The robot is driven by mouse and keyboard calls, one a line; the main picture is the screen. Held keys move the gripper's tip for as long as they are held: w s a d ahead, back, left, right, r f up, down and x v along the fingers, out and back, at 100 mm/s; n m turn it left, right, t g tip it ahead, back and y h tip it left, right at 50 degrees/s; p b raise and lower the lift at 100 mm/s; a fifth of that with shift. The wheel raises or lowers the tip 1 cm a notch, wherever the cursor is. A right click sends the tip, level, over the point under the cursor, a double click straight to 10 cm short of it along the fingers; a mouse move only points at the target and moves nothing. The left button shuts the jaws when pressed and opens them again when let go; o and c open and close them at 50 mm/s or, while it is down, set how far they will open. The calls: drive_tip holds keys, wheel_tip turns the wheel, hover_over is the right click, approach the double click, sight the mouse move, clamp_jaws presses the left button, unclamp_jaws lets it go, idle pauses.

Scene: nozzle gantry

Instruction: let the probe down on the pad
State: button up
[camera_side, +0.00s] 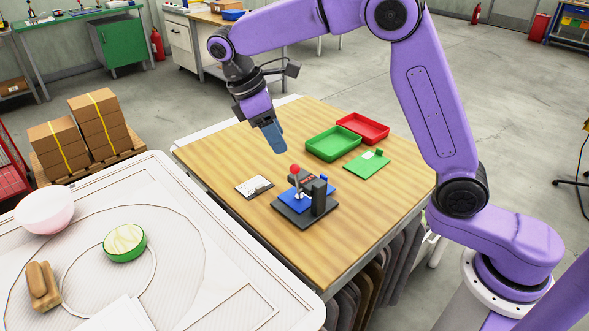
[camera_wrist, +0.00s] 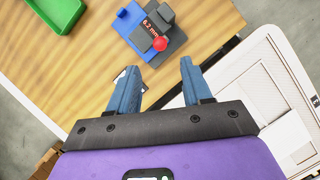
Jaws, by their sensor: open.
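The gantry (camera_side: 306,201) stands on the wooden table, with a dark base, a blue stage and a dark upright. A red knob (camera_side: 295,169) tops its probe, which points down over the blue stage; whether the tip touches anything is too small to tell. In the wrist view the gantry (camera_wrist: 150,27) shows at the top, with the red knob (camera_wrist: 160,44) and a display with red figures reading about 6.2 mm. The pad cannot be told apart clearly. My gripper (camera_side: 277,146) hangs above and behind the gantry, apart from it. In the wrist view its blue fingers (camera_wrist: 158,78) are spread and empty.
A white card with a dark edge (camera_side: 254,187) lies left of the gantry. A green tray (camera_side: 333,144), a red tray (camera_side: 364,128) and a green board (camera_side: 366,164) lie to the right. A white table (camera_side: 190,270) with a bowl adjoins at front left. Wood between is clear.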

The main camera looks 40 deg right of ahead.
sight(293, 166)
drive_tip(key=x, duration=1)
drive_tip(key=shift+d+f, duration=0.15)
drive_tip(key=shift+f, duration=0.2)
drive_tip(key=shift+s, duration=0.1)
clamp_jaws()
